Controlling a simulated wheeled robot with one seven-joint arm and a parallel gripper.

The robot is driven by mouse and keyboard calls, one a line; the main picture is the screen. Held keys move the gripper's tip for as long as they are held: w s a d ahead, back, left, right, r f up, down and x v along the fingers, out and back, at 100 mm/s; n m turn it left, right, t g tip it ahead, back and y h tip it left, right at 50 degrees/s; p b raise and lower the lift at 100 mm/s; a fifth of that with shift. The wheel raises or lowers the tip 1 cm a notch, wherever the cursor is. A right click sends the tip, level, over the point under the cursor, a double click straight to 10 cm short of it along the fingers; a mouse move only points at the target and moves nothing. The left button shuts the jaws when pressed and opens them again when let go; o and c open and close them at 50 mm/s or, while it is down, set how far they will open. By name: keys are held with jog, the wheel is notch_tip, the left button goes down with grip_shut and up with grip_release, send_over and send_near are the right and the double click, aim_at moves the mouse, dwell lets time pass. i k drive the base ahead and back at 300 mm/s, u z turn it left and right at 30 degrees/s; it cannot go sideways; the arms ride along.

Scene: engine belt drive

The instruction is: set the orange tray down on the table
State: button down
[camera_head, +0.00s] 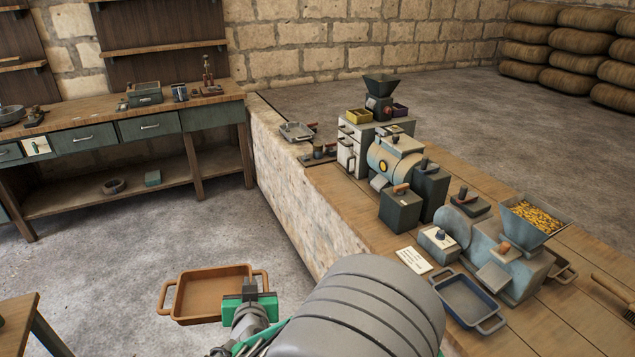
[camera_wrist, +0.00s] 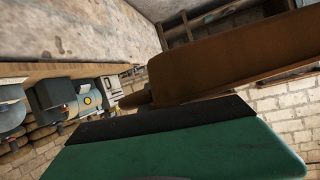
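The orange tray (camera_head: 203,299) is in the lower middle of the head view, roughly level and held in the air over the floor. It looks empty and has a loop handle at each end. My gripper (camera_head: 249,288) is at the tray's right end and appears shut on that end, by the right handle; the exact contact is partly hidden by the fingers. In the wrist view the tray (camera_wrist: 225,62) looks large and brown, just beyond the green and black gripper finger. A wooden table (camera_head: 18,312) shows only its corner at the lower left, apart from the tray.
A long bench (camera_head: 545,318) on the right carries machines, a hopper with yellow grain (camera_head: 532,217) and a blue-grey tray (camera_head: 467,300). A workbench with drawers (camera_head: 85,137) stands at the back left. Open floor (camera_head: 130,240) lies between them.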

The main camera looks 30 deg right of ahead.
aim_at(355, 200)
jog(key=z, duration=0.1)
jog(key=i, duration=1.5)
jog(key=z, duration=0.25)
